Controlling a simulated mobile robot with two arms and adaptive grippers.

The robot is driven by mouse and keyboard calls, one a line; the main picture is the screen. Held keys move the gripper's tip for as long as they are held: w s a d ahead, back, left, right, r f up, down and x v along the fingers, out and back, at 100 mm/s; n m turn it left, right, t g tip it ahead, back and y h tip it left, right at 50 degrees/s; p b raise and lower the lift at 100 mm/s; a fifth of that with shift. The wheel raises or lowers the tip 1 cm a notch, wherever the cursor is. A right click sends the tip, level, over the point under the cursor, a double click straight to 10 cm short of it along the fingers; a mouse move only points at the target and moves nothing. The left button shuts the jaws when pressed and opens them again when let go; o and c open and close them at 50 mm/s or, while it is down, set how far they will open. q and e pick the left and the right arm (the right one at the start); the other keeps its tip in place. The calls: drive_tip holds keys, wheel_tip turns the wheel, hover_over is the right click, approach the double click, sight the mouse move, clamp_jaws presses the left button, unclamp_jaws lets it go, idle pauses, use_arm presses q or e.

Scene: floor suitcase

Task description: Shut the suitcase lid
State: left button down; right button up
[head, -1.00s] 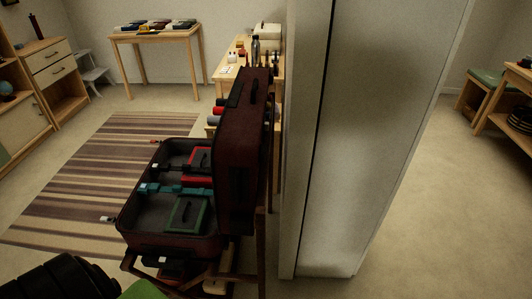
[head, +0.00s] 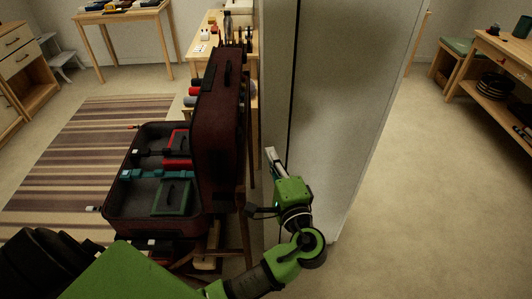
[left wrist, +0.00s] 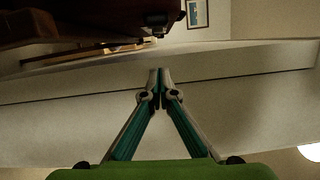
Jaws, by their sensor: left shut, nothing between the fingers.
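The dark red suitcase lies open on a wooden stand, its base (head: 112,218) to the left. Its lid (head: 215,125) stands upright on the right side of the base. My left gripper (head: 271,156) is to the right of the lid, apart from it, with its fingers pointing up in the picture beside the white panel. In the left wrist view the fingertips (left wrist: 160,78) meet with nothing between them. A dark reddish-brown body, probably the suitcase, shows at that view's upper left. My right gripper is not in view.
A tall white panel (head: 325,110) stands close to the right of the lid and my left gripper. The base holds a green case (head: 172,198), a red item (head: 178,143) and a teal item (head: 146,174). A striped rug (head: 65,150) lies left; floor is clear at right.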

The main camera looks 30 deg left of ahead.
use_arm(q)
drive_tip(key=w+a+p, duration=0.3)
drive_tip(key=a, duration=0.5)
drive_tip(key=shift+a+p, duration=0.2)
drive_tip(key=shift+p, duration=0.15)
drive_tip(key=shift+w+r, duration=0.1)
